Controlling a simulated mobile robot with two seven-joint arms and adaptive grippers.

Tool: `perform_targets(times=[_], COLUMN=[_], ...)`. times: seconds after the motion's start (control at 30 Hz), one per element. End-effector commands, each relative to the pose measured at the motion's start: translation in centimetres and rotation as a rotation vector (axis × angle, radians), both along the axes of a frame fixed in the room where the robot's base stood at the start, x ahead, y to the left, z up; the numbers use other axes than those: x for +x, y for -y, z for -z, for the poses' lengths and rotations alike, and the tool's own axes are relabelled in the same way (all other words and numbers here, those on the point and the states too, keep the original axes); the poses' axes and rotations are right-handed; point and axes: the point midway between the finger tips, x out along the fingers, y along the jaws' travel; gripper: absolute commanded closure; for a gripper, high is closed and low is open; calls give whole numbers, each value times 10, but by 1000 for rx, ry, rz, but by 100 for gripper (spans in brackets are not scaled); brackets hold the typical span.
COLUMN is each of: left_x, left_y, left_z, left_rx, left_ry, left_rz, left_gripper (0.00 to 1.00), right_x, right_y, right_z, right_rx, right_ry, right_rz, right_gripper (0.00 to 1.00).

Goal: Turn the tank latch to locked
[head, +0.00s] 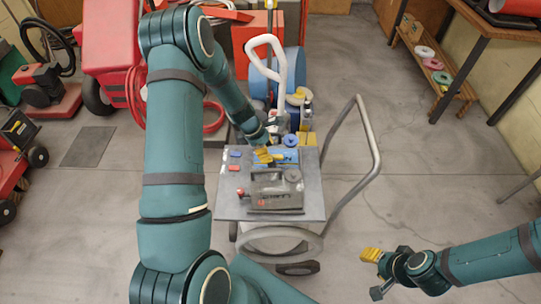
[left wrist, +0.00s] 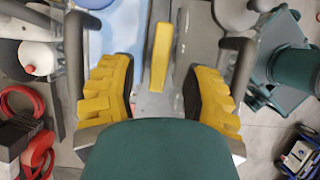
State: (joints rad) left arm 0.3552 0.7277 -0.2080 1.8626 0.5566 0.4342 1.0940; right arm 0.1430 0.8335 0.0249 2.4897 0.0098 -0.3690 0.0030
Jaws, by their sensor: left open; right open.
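The tank latch shows in the left wrist view as a flat yellow lever (left wrist: 160,57) standing upright in the picture, beside a pale blue surface (left wrist: 108,45). My left gripper (left wrist: 158,92) is open, with one ribbed yellow finger on each side of the lever's lower end. Gaps show between the lever and both fingers; the depth between them is hard to tell. In the head view my left gripper (head: 264,155) is over a blue part (head: 287,157) on the cart, and I cannot separate the lever from the yellow fingers. My right gripper (head: 371,255) is empty and far from the cart, low on the right.
The grey cart top (head: 232,207) also carries a dark machine (head: 275,192), small red and blue pieces at left, and a blue round cap (head: 291,140). A metal push handle (head: 372,140) rises at its right. A white curved handle (head: 264,42) stands behind. The floor at right is clear.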

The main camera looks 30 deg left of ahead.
Motion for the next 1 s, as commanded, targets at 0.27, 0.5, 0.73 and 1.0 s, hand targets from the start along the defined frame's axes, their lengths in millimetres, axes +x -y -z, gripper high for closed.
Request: perform_targets(times=[0.27, 0.5, 0.73, 1.0], left_x=[5, 5, 5, 6], left_y=[8, 9, 9, 9], left_z=[24, 25, 25, 25], left_rx=[0, 0, 0, 0], left_ry=[0, 0, 0, 0], left_rz=[1, 1, 1, 1], left_gripper=[52, 52, 100, 100], right_x=[0, 0, 0, 0], right_y=[0, 0, 0, 0], right_z=[3, 3, 3, 3], right_rx=[-1, -1, -1, 0], right_ry=[0, 0, 0, 0], right_rz=[0, 0, 0, 0], right_gripper=[53, 53, 53, 53])
